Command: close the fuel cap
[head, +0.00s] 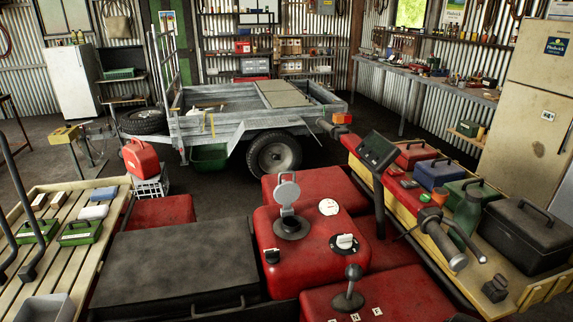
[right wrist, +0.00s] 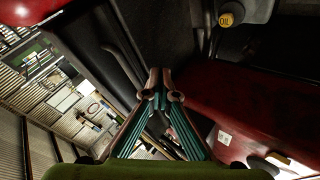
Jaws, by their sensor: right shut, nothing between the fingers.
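The fuel cap (head: 287,191) is a round grey lid standing up, hinged open, in the head view. It rises from the dark filler ring (head: 291,228) on top of the red tank (head: 268,248). My right gripper (right wrist: 160,80) shows in the right wrist view, its fingers together with nothing between them. Dark parts and red bodywork surround it there; I cannot make out the fuel cap in that view. Neither gripper shows in the head view, so their distance from the cap cannot be told there.
Wooden racks with boxes flank the red bodywork. A yellow oil cap (right wrist: 230,14) shows in the right wrist view. The air above the tank looks clear.

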